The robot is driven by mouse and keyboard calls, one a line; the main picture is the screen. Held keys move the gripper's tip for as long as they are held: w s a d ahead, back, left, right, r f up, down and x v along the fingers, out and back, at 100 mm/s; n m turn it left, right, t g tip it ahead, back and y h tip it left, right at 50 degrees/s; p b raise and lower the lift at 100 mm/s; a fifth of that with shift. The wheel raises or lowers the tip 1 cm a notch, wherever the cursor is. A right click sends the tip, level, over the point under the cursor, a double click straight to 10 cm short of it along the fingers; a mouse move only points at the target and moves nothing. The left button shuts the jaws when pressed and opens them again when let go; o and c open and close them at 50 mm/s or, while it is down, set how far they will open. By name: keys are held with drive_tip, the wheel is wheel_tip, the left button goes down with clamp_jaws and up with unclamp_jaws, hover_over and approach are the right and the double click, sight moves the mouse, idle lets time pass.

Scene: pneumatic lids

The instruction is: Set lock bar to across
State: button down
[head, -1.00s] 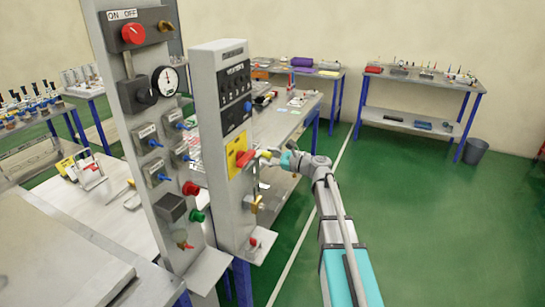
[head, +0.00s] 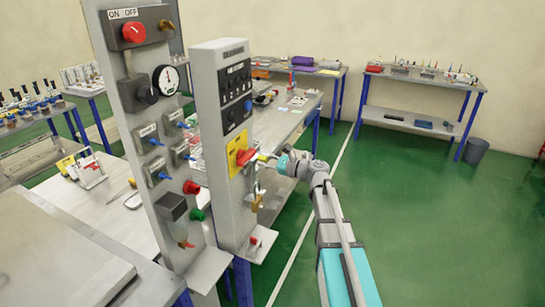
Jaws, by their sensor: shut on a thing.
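My gripper (head: 265,158) reaches in from the right and is shut at the lever's outer end. The fingertips are small, and the exact contact is hard to see. A brass-coloured part (head: 256,203) hangs lower on the same post, below my gripper.
The taller left post (head: 145,120) carries a red knob, a gauge (head: 166,79) and blue switches. A workbench (head: 275,120) stands close behind the right post. Green floor to the right is clear up to the far bench (head: 420,80) and a grey bin (head: 475,150).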

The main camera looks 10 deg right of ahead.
drive_tip(key=shift+s+a, duration=0.6)
drive_tip(key=shift+s, duration=0.2)
drive_tip(key=shift+c, duration=2.4)
unclamp_jaws()
drive_tip(key=shift+s+a, duration=0.1)
drive_tip(key=shift+d, duration=0.25)
drive_tip(key=v, duration=1.1)
drive_tip(key=shift+s+d, duration=0.2)
